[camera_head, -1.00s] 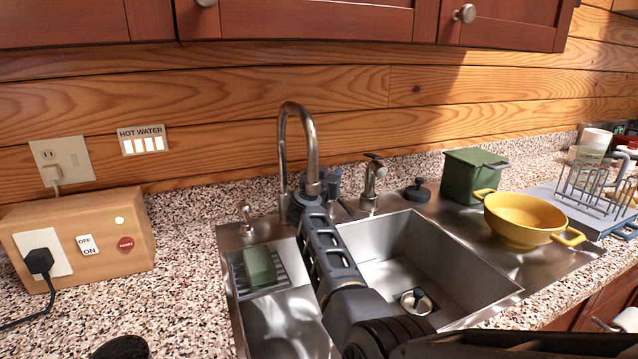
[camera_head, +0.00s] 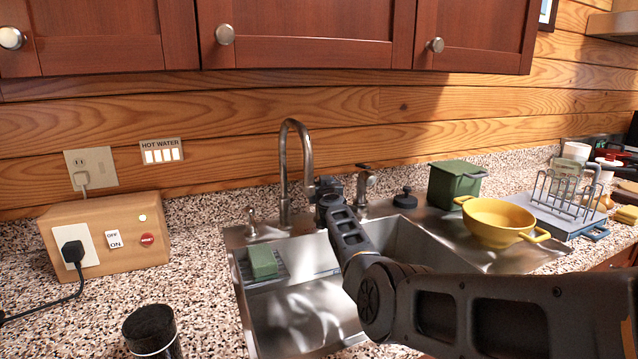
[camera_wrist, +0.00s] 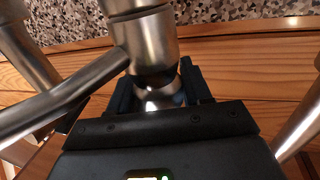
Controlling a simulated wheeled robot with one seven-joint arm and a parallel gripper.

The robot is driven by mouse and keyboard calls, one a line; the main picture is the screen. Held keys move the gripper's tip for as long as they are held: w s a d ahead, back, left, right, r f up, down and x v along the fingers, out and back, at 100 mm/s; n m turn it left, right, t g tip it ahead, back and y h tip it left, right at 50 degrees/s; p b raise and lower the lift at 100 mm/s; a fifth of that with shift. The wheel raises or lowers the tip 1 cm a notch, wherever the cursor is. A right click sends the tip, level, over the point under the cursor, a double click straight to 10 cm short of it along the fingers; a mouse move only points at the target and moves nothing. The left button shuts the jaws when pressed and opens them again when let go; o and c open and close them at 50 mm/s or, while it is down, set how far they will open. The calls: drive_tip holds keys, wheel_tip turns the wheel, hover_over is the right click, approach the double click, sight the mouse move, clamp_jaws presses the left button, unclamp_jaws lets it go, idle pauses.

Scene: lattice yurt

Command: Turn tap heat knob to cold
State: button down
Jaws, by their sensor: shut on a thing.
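The steel tap (camera_head: 283,160) stands behind the sink, with a tall curved spout. A small steel handle (camera_head: 252,224) stands to its left, and an upright steel fitting with an angled top (camera_head: 364,187) to its right. My gripper (camera_head: 328,190) is beside the spout's outlet, left of that fitting. In the wrist view, my gripper (camera_wrist: 160,88) is shut around a rounded steel tap part (camera_wrist: 158,98) below a thick steel cylinder (camera_wrist: 146,38). The fingers partly hide it, and I cannot tell which tap part it is. The knob's hot or cold setting cannot be read.
The sink (camera_head: 290,315) holds a green sponge (camera_head: 263,262) on its left ledge. A yellow pot (camera_head: 498,221), green bin (camera_head: 452,186) and dish rack (camera_head: 565,195) stand right. A wooden switch box (camera_head: 100,235) stands left. The hot water panel (camera_head: 161,152) shows several lit bars.

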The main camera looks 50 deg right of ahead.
idle(0.3)
drive_tip(key=c, duration=0.6)
unclamp_jaws()
drive_tip(key=shift+s+r, duration=0.1)
drive_tip(key=shift+s+a+r+p, duration=0.15)
drive_tip(key=shift+s+a+p, duration=0.35)
drive_tip(key=shift+p, duration=0.65)
drive_tip(key=shift+f+p+v, duration=0.15)
drive_tip(key=shift+p+v, duration=0.55)
drive_tip(key=shift+v, duration=0.85)
drive_tip(key=shift+f+p+v, duration=0.1)
drive_tip(key=shift+p+v, duration=0.55)
drive_tip(key=shift+v, duration=0.9)
